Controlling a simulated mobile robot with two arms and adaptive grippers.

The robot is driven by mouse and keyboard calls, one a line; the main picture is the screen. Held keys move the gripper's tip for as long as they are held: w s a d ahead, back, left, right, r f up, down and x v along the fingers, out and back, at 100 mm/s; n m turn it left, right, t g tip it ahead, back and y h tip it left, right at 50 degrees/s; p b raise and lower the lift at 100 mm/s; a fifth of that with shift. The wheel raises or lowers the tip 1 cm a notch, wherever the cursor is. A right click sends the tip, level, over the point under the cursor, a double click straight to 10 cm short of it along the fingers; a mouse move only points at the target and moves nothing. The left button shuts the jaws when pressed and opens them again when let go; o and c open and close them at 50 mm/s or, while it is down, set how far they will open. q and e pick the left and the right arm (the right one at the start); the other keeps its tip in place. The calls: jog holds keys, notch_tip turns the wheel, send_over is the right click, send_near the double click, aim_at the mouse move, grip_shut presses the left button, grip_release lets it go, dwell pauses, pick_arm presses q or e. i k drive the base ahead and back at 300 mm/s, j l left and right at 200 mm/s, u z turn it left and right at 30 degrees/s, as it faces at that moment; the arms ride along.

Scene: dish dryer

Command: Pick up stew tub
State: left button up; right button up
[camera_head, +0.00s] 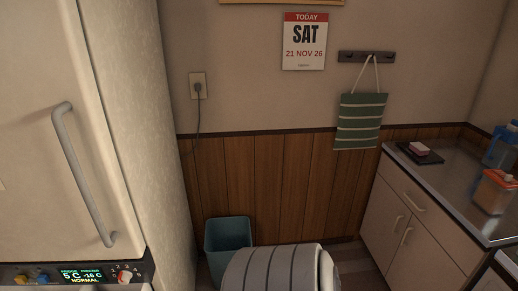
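I see nothing I can clearly name as the stew tub. A brown-orange container with a red top (495,190) stands on the counter at the right edge; I cannot tell what it holds. A large cream fridge (45,130) fills the left side. Its door, with a long grey vertical handle (84,175), looks shut, and its inside is hidden. A lit panel (83,275) below the door shows fridge and freezer temperatures. Neither of my grippers is in view.
A metal-topped counter (448,185) with cabinets stands at the right, bearing a pink sponge (420,148) on a dark tray and a blue item (500,148). A teal bin (229,236) stands by the fridge. A grey striped rounded object (270,270) is at the bottom centre.

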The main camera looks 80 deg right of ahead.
aim_at(493, 195)
jog(key=z, duration=4.2)
